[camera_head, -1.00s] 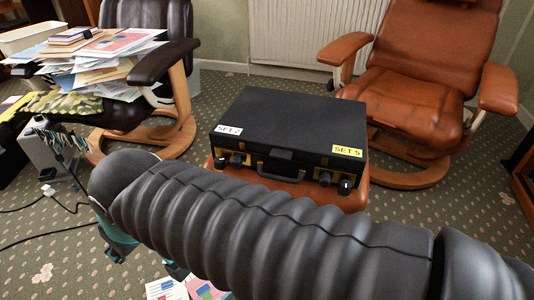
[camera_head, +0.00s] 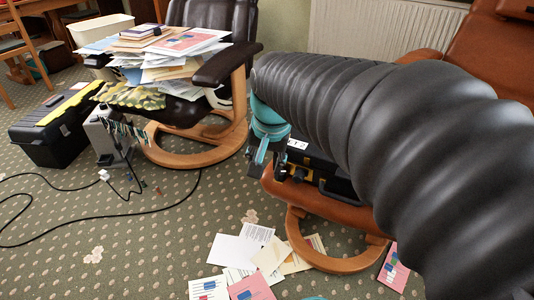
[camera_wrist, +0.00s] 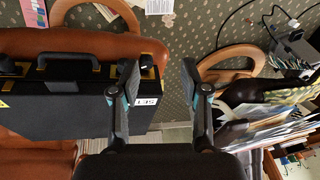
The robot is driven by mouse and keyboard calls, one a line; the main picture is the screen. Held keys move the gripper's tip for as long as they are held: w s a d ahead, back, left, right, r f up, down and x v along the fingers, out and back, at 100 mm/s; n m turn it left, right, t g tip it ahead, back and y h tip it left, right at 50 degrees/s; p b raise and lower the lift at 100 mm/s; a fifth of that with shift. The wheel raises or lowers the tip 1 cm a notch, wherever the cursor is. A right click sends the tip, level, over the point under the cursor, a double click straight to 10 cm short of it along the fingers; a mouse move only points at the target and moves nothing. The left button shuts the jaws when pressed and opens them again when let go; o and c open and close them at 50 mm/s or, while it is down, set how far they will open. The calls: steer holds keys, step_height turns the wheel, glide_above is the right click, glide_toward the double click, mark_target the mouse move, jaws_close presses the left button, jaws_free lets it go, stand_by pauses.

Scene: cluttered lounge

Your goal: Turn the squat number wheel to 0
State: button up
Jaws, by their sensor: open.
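The black briefcase (camera_wrist: 55,110) lies on a brown leather footstool (camera_wrist: 95,42). It has brass latch plates and small black knobs along its front edge. In the head view, the briefcase (camera_head: 330,182) is mostly hidden by my arm; a dark knob (camera_head: 299,174) shows near its left front corner. I cannot tell which knob is the squat number wheel, and no numbers are readable.
A dark armchair (camera_head: 205,85) piled with papers stands to the left. A black and yellow toolbox (camera_head: 55,130), a grey box (camera_head: 108,137) and loose cables are on the carpet. Papers (camera_head: 245,250) lie on the floor in front of the footstool. A brown recliner (camera_head: 455,50) stands behind right.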

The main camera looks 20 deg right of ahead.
mark_target(281, 172)
steer(key=w+d+f+m+g+p, duration=0.2)
steer(key=w+d+m, duration=0.6)
steer(key=w+d, duration=0.2)
steer(key=shift+g+y, duration=0.3)
steer(key=f+b, duration=0.1)
steer(key=f, duration=0.3)
steer(key=f+b, duration=0.1)
steer(key=f, duration=0.4)
steer(key=w+f+b, duration=0.1)
steer(key=f, duration=0.4)
steer(key=shift+f, duration=0.15)
jaws_close()
